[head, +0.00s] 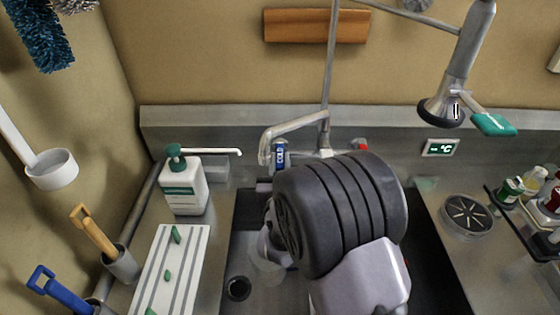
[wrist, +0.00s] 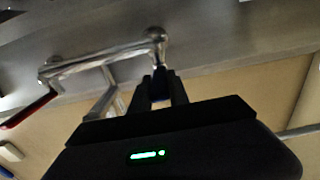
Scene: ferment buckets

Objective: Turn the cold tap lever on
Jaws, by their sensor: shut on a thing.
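The tap (head: 300,127) is a metal pipe fitting on the back wall of the sink. Its blue cold lever (head: 280,152), marked COLD, hangs below the left end in the head view. The red hot lever (head: 360,146) is at the right end. In the wrist view the tap (wrist: 105,58) shows with the red lever (wrist: 30,110) at the left. My gripper (wrist: 161,74) is at the opposite, cold end, its dark fingers shut on the cold lever, which they mostly hide. My arm hides the gripper in the head view.
A soap bottle (head: 184,187) and a striped white board (head: 170,270) are on the left counter. A spray head (head: 455,85) with a green handle hangs at the upper right. Several small jars (head: 530,185) stand at the far right. A clear cup (head: 267,268) is in the sink.

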